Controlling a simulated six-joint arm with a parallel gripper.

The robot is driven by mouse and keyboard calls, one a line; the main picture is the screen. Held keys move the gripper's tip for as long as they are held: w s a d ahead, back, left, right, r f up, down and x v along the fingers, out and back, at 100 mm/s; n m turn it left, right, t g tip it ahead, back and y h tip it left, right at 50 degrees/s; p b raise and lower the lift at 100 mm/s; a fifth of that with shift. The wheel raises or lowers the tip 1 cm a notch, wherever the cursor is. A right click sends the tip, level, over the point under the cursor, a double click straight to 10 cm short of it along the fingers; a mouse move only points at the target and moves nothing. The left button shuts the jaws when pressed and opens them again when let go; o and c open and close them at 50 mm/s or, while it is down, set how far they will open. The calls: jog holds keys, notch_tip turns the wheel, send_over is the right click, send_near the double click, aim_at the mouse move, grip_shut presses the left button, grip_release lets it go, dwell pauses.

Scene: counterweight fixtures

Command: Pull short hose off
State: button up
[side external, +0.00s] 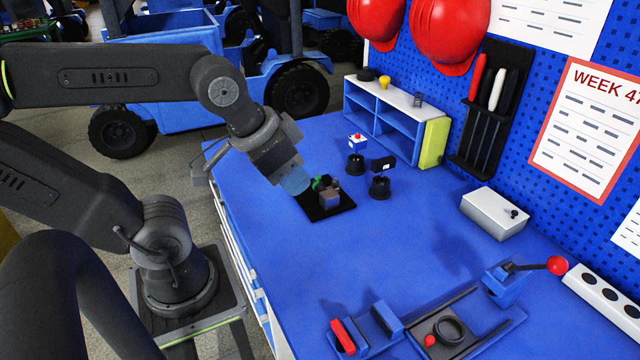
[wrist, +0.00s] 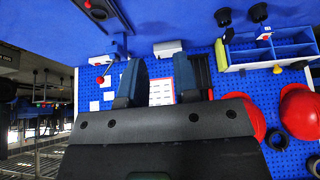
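My gripper (side external: 296,181) hangs over the left part of the blue bench, close to a small fixture on a black square plate (side external: 345,207). The fixture shows a grey block (side external: 330,200) and a green part (side external: 318,184). In the wrist view, the two blue-grey fingers of my gripper (wrist: 158,84) stand apart with nothing between them. I cannot make out the short hose for certain; the part of the fixture behind the fingers is partly hidden. Contact between gripper and fixture cannot be told.
Two black cups (side external: 380,188) and a red-button box (side external: 357,141) stand behind the plate. A blue shelf (side external: 384,120) is at the back, a grey box (side external: 493,213) at right. A tray (side external: 480,348) with a black ring and a red-knobbed lever (side external: 557,265) are in front. Mid-bench is clear.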

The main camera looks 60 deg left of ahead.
jog(key=shift+o, duration=0.4)
jog(key=shift+o, duration=0.7)
jog(key=shift+w+a+r, duration=0.1)
jog(key=shift+w, duration=0.05)
jog(key=shift+o, duration=0.4)
jog(key=w+a+r+n+g, duration=0.1)
jog(key=w+a, duration=0.5)
jog(key=w, duration=0.2)
jog(key=shift+w+n+g+y, duration=0.25)
jog(key=shift+n+g+y, duration=0.05)
jog(key=shift+g+y, duration=0.1)
jog(key=n+g, duration=0.3)
jog(key=g, duration=0.1)
send_over(318, 176)
notch_tip(318, 176, down, 11)
jog(key=shift+h, duration=0.4)
notch_tip(318, 176, down, 14)
jog(key=shift+f, duration=0.1)
